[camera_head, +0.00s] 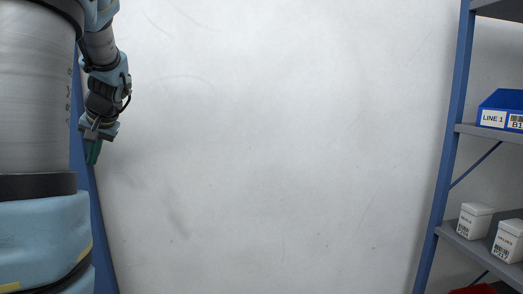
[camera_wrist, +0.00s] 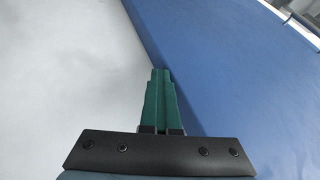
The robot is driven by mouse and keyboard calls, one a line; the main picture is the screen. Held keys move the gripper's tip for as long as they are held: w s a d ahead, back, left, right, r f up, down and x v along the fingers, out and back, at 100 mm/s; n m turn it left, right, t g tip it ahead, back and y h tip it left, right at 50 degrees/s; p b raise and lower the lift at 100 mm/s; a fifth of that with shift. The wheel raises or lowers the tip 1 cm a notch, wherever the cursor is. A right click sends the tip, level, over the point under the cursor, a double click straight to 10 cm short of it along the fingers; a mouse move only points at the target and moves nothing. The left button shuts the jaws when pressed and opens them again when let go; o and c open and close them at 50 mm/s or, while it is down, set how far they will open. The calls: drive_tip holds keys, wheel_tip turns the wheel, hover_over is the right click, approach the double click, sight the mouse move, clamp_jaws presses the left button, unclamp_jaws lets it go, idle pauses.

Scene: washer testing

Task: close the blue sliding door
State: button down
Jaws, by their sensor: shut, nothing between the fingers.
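The blue sliding door shows in the head view as a narrow blue strip (camera_head: 101,245) at the far left, mostly hidden behind my arm. In the wrist view it is a broad flat blue panel (camera_wrist: 235,65) filling the right side, with its edge running down toward the fingertips. My gripper (camera_head: 93,154) is at the upper left of the head view, in front of the blue strip. In the wrist view its green fingers (camera_wrist: 160,72) are together and empty, with the tips at the door's edge. I cannot tell whether they touch it.
A pale, scuffed wall (camera_head: 270,150) fills the middle of the head view, with nothing in front of it. A blue-framed shelf (camera_head: 453,120) stands at the right. It holds a blue bin (camera_head: 503,99) labelled "LINE 1" and white boxes (camera_head: 475,220).

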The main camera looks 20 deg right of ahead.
drive_tip(key=shift+w+a, duration=0.2)
drive_tip(key=shift+a, duration=0.85)
drive_tip(key=shift+w+a, duration=0.15)
drive_tip(key=shift+a, duration=0.85)
drive_tip(key=shift+r, duration=0.1)
